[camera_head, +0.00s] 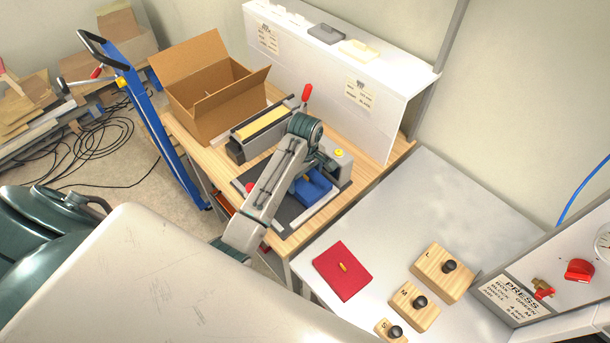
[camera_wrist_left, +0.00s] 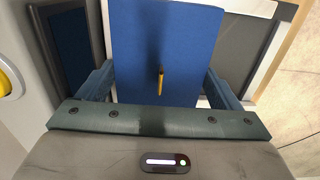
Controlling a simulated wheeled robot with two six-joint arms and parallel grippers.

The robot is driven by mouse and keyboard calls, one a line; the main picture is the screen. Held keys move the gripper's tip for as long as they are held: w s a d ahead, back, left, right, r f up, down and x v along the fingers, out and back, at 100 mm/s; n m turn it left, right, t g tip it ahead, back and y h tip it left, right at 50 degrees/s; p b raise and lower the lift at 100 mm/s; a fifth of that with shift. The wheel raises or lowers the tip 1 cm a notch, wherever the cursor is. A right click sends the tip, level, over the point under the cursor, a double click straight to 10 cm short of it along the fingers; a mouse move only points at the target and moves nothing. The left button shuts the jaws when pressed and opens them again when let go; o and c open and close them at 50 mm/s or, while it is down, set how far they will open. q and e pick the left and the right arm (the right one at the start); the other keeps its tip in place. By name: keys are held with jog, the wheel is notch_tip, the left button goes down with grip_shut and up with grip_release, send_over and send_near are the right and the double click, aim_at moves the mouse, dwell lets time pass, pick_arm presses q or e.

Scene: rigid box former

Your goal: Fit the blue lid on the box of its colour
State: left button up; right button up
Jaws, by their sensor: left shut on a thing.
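The blue lid (camera_wrist_left: 190,45) is a flat blue panel with a small yellow grip (camera_wrist_left: 160,80) near its middle. My left gripper (camera_wrist_left: 158,92) is shut on it, with a finger at each side edge. In the head view the blue lid (camera_head: 314,191) shows partly behind my arm, over a dark tray-like base (camera_head: 294,215) on the wooden bench. My left gripper's fingertips are hidden there. In the wrist view a dark blue panel in a grey frame (camera_wrist_left: 71,45) lies left of the lid; I cannot tell whether it is the box. My right gripper is not in view.
A red lid (camera_head: 342,271) with a yellow grip lies on the grey table, beside several wooden blocks (camera_head: 441,274) with black knobs. An open cardboard box (camera_head: 207,85) stands on the wooden bench behind my arm. A white shelf (camera_head: 330,75) rises at the back.

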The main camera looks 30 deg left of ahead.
pick_arm(q)
jog(key=shift+f, duration=0.2)
jog(key=o, duration=0.8)
jog(key=shift+s+r, duration=0.1)
